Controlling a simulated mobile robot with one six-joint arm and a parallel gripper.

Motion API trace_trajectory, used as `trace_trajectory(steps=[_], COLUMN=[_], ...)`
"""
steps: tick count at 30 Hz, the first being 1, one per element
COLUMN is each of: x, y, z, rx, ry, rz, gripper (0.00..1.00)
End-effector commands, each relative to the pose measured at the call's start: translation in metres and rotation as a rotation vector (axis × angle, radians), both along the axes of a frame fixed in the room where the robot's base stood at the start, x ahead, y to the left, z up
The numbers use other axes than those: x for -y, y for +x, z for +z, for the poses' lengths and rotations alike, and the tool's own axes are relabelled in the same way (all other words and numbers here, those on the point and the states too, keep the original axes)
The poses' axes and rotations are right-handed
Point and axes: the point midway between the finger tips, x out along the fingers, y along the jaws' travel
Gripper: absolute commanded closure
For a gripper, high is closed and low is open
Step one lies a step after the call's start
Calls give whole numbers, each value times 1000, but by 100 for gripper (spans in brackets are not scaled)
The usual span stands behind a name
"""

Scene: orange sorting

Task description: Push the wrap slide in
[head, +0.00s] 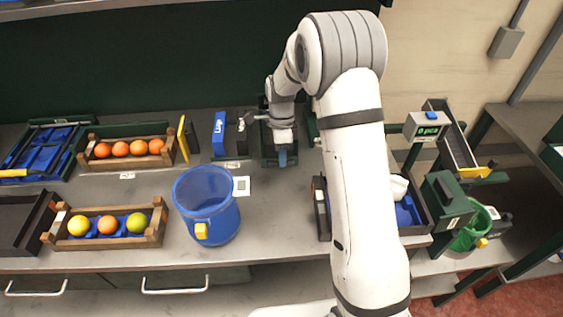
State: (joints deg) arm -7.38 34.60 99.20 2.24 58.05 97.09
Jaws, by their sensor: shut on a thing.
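My gripper (282,135) reaches down over the back of the bench, right of the middle. It is shut on a small part at the front of the dark wrap slide (267,154). The slide's rear and the exact grip are hidden by my wrist and arm. How far out the slide stands cannot be told from this view.
A blue bucket (207,205) stands in front, left of my gripper. Wooden crates hold oranges (120,149) and mixed fruit (107,225) at left. A blue box (219,134) stands left of the slide. A scale display (428,127), chute (455,140) and green bucket (472,228) are at right.

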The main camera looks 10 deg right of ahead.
Motion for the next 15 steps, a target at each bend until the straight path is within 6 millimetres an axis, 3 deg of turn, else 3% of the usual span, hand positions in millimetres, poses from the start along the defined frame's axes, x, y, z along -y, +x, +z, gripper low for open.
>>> trace_trajectory(steps=[15], x=[-2], y=[6], z=[1], rx=[7], ry=[-4], rz=[13], gripper=[100])
